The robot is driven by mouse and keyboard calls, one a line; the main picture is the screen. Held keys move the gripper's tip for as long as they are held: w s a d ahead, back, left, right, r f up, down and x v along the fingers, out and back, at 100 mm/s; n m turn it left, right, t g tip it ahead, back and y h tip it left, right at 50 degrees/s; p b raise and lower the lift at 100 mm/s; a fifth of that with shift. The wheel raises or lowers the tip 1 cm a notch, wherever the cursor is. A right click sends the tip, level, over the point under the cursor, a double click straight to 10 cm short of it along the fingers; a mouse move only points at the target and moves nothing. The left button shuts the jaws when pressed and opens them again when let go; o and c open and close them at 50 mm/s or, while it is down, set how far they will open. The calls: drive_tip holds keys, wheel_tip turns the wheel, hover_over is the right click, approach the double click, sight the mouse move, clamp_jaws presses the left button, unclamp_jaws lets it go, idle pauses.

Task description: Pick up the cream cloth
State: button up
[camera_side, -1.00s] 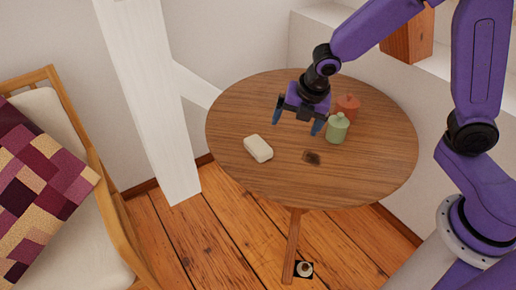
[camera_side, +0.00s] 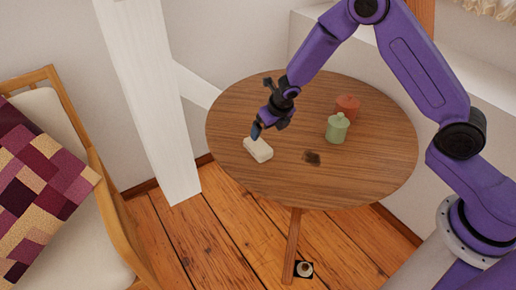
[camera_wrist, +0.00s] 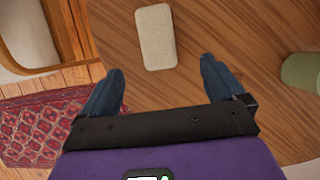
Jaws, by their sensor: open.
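The cream cloth (camera_side: 258,150) is a small folded block lying flat on the round wooden table, near its left edge. In the wrist view the cloth (camera_wrist: 156,37) lies just beyond the fingertips, roughly centred between them. My gripper (camera_side: 257,130) is above the cloth's upper edge in the side view, with one blue finger seen in front of the other. In the wrist view my gripper (camera_wrist: 164,68) has its two blue fingers wide apart with nothing between them. Whether a fingertip touches the cloth cannot be told.
The round table (camera_side: 350,180) holds a green jar (camera_side: 337,128) and a red jar (camera_side: 347,106) to the right of the cloth. A white timber post (camera_side: 155,110) stands left of the table, and a cushioned wooden chair (camera_side: 70,200) is further left.

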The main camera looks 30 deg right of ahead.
sight(259, 144)
drive_tip(key=x, duration=0.7)
drive_tip(key=shift+w+f, duration=0.1)
drive_tip(key=x, duration=0.4)
drive_tip(key=shift+w+a, duration=0.2)
drive_tip(key=shift+a, duration=0.05)
drive_tip(key=shift+w+f, duration=0.25)
drive_tip(key=shift+f, duration=0.1)
drive_tip(key=shift+f, duration=0.2)
drive_tip(key=c, duration=1.1)
